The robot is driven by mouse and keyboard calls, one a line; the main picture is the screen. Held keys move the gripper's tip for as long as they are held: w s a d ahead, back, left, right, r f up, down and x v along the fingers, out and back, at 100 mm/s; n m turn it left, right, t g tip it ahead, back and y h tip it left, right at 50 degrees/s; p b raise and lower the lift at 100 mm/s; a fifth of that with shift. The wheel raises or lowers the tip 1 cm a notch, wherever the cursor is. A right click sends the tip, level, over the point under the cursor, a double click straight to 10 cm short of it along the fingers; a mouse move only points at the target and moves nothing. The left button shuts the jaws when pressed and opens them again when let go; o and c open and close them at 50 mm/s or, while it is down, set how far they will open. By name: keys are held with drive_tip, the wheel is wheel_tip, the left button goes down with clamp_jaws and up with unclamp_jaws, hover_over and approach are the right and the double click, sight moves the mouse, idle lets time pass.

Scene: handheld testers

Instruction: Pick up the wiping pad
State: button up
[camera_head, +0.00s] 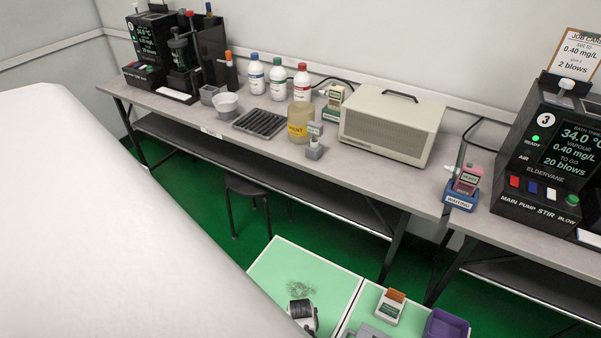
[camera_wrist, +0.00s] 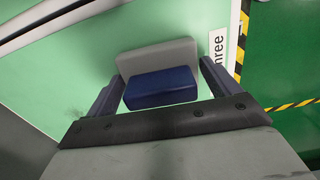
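The wiping pad (camera_wrist: 157,54) looks like a flat grey block with a dark blue block, perhaps its grip (camera_wrist: 160,89), on the near side. It lies on a pale green surface in the wrist view. My gripper (camera_wrist: 162,70) is open, with one dark finger on each side of the blue part. Small gaps seem to show between fingers and blue part; how far down the fingers reach is hard to tell.
The pale green tabletop (camera_wrist: 70,70) ends at a white strip, with hazard tape on the green floor beyond. A purple bin (camera_head: 446,324) and an orange-topped tester (camera_head: 390,307) stand right.

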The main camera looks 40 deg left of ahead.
drive_tip(key=c, duration=0.6)
drive_tip(key=shift+r, duration=0.1)
drive_tip(key=shift+c, duration=0.2)
wheel_tip(320, 180, up, 20)
drive_tip(key=shift+p, duration=0.3)
drive_tip(key=o, duration=0.4)
drive_tip(key=shift+c, duration=1.3)
